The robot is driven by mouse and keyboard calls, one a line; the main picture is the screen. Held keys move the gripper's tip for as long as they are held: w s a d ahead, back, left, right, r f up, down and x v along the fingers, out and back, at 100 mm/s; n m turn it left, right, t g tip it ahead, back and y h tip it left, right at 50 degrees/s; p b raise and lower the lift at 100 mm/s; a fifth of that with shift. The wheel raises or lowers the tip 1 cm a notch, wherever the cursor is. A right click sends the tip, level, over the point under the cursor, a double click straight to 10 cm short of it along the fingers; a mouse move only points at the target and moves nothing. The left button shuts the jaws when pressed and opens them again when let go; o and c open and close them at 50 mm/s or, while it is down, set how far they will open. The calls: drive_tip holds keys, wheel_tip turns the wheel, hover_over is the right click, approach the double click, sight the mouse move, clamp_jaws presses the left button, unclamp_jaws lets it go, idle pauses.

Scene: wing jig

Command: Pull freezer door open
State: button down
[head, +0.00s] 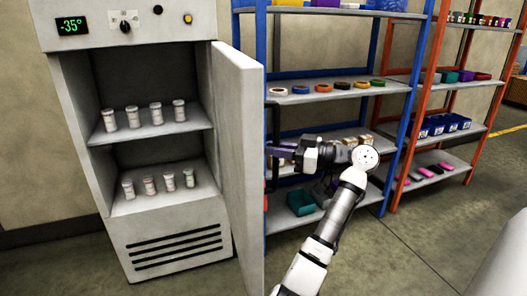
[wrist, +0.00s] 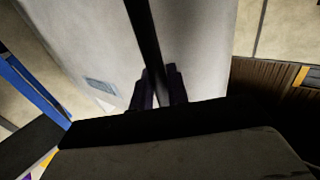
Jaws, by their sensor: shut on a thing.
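The freezer (head: 160,245) stands at the left in the head view, a white cabinet with a panel reading -35°. Its door (head: 238,150) is swung wide open, hinged at the right side. Two inner shelves (head: 150,131) with white jars show inside. My gripper (head: 272,150) is at the outer side of the door. In the wrist view the dark bar handle (wrist: 146,35) runs up the pale door face (wrist: 90,45), and my gripper's fingers (wrist: 158,88) are shut on it.
A blue-framed rack (head: 335,97) with rolls of tape and bins stands behind my arm. An orange-framed rack (head: 450,135) stands to its right.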

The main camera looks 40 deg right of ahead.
drive_tip(key=shift+s+d+r+n+g+y, duration=0.15)
drive_tip(key=shift+d+n+g+y, duration=0.15)
drive_tip(key=shift+d, duration=0.7)
drive_tip(key=shift+s+d+n+g+y, duration=0.1)
drive_tip(key=shift+d+n+g+y, duration=0.15)
drive_tip(key=shift+d, duration=0.7)
drive_tip(key=c, duration=1.4)
unclamp_jaws()
drive_tip(key=shift+w, duration=0.1)
drive_tip(key=shift+c, duration=0.2)
drive_tip(key=b+v, duration=0.2)
drive_tip(key=v, duration=1.2)
drive_tip(key=shift+b, duration=0.35)
drive_tip(key=shift+a+f, duration=0.15)
drive_tip(key=shift+f, duration=0.1)
